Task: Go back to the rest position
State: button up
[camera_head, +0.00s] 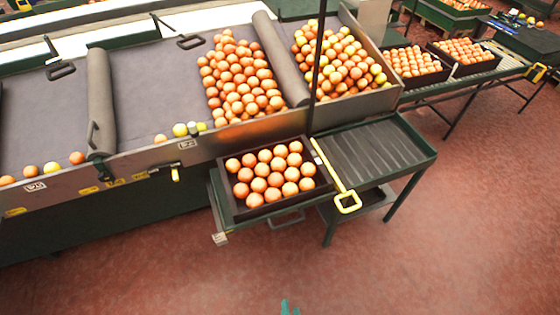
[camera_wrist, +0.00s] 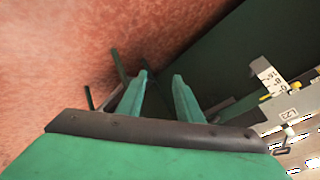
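My gripper (camera_wrist: 160,77) shows in the wrist view as two teal fingers with a gap between them. It is open and nothing is held in it. Its fingers point toward the red floor and a dark green panel. In the head view only a small teal tip of my gripper (camera_head: 288,308) shows at the bottom edge, over bare floor and apart from the crate and the stand.
A dark crate (camera_head: 230,204) full of oranges sits on the green stand before the sorting bins. More oranges (camera_head: 240,80) lie in the bins. The red floor (camera_head: 430,265) in front is clear.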

jog(key=s+a+r+n+t, duration=0.1)
jog(key=s+r+n+t, duration=0.1)
jog(key=r, duration=0.7)
jog(key=s+a+r+n+t, duration=0.1)
jog(key=s+r+n+t, duration=0.1)
jog(key=r, duration=0.8)
jog(key=s+a+r+n+t+h, duration=0.1)
jog(key=s+r+n+t, duration=0.1)
jog(key=r, duration=0.8)
jog(key=shift+s+a+r+n, duration=0.15)
jog(key=shift+s+a+n, duration=0.25)
jog(key=shift+s+n, duration=0.4)
